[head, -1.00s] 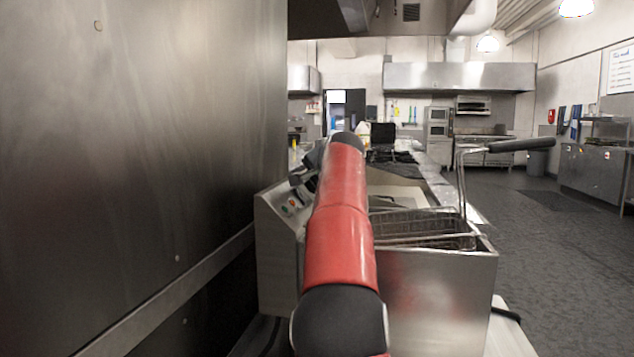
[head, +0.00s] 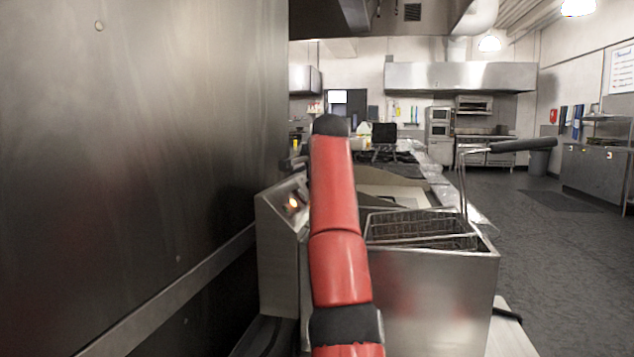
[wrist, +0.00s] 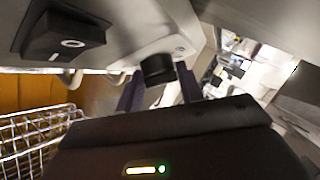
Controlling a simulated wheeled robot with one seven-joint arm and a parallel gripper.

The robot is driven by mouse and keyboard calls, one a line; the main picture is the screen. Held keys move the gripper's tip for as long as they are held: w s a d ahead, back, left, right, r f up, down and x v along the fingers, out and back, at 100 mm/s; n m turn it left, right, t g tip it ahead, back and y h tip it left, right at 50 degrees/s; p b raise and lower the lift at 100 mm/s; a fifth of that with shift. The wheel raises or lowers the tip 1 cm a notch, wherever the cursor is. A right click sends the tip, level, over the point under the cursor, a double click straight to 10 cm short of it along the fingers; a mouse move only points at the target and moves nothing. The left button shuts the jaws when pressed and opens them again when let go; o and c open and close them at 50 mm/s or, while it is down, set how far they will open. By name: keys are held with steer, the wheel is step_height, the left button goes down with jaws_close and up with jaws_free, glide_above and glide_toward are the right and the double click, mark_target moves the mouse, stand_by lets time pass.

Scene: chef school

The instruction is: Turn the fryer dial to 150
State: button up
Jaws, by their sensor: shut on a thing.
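The fryer (head: 425,290) is a steel unit with a sloped control panel (head: 268,208) on its left side. In the wrist view the dial (wrist: 157,68) is a short black knob on a grey panel. My gripper (wrist: 160,88) has its two dark fingers on either side of the knob, shut on it. The dial's markings are not readable, so its setting cannot be told. In the head view my red arm hides much of the panel, and the dial is not seen there.
A wire basket (head: 420,228) with a raised black handle (head: 510,145) sits at the fryer's right. A black switch (wrist: 68,38) is on the panel left of the dial in the wrist view. A steel wall (head: 140,170) stands close on the left. Floor (head: 570,260) is clear at right.

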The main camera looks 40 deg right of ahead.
steer(key=shift+f, duration=0.25)
steer(key=o, duration=0.7)
steer(key=shift+a, duration=0.1)
steer(key=shift+c, duration=0.2)
steer(key=shift+s+r, duration=0.1)
steer(key=shift+r, duration=0.05)
steer(key=v, duration=0.7)
steer(key=shift+s+r+b, duration=0.2)
steer(key=shift+r+b, duration=0.05)
steer(key=shift+b, duration=0.15)
steer(key=shift+a, duration=0.15)
